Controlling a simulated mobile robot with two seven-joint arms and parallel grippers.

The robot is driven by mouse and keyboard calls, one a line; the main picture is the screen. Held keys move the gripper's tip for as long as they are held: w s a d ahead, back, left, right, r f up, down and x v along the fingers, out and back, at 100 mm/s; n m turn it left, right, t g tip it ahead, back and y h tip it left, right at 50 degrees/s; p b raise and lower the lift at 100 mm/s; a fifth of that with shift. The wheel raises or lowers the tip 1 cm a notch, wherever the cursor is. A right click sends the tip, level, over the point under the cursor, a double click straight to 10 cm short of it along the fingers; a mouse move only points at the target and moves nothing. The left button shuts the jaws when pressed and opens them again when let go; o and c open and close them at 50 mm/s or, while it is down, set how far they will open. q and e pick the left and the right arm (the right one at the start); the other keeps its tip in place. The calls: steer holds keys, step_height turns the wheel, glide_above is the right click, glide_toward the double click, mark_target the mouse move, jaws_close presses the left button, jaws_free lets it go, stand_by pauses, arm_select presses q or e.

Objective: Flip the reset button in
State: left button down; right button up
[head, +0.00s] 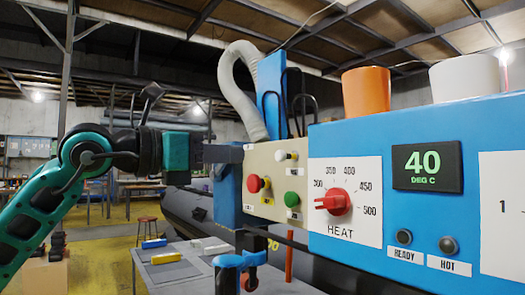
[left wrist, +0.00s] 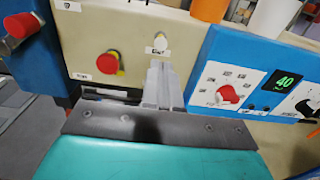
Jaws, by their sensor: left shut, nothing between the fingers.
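A beige control panel (head: 262,205) carries a red button (head: 254,184), a white button (head: 281,155) and a green button (head: 291,199). Their small labels are too blurred to read, so I cannot tell which is the reset button. My left gripper (head: 238,153) reaches in from the left, level with the panel's upper part. In the left wrist view its shut, empty fingers (left wrist: 163,80) point at the panel, just below the white button (left wrist: 160,42) and right of the red button (left wrist: 108,62). I cannot tell whether they touch the panel. The green button is hidden there. My right gripper is not in view.
To the right is a blue heater box (head: 400,130) with a red heat knob (head: 336,202) and a display (head: 427,167) reading 40. Orange (head: 366,92) and white (head: 465,78) cylinders stand on top. A grey hose (head: 245,85) rises behind the panel. A table (head: 180,265) stands below left.

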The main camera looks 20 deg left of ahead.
mark_target(276, 153)
arm_select(q)
steer(key=p+x, duration=0.1)
steer(key=x, duration=0.6)
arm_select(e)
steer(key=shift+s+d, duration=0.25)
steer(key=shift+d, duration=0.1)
arm_select(q)
steer(key=shift+w+d, duration=0.1)
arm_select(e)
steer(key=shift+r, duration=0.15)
arm_select(q)
steer(key=shift+x, duration=0.85)
steer(key=shift+r, duration=0.25)
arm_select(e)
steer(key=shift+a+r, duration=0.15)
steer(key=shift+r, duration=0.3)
arm_select(q)
steer(key=shift+a, duration=0.2)
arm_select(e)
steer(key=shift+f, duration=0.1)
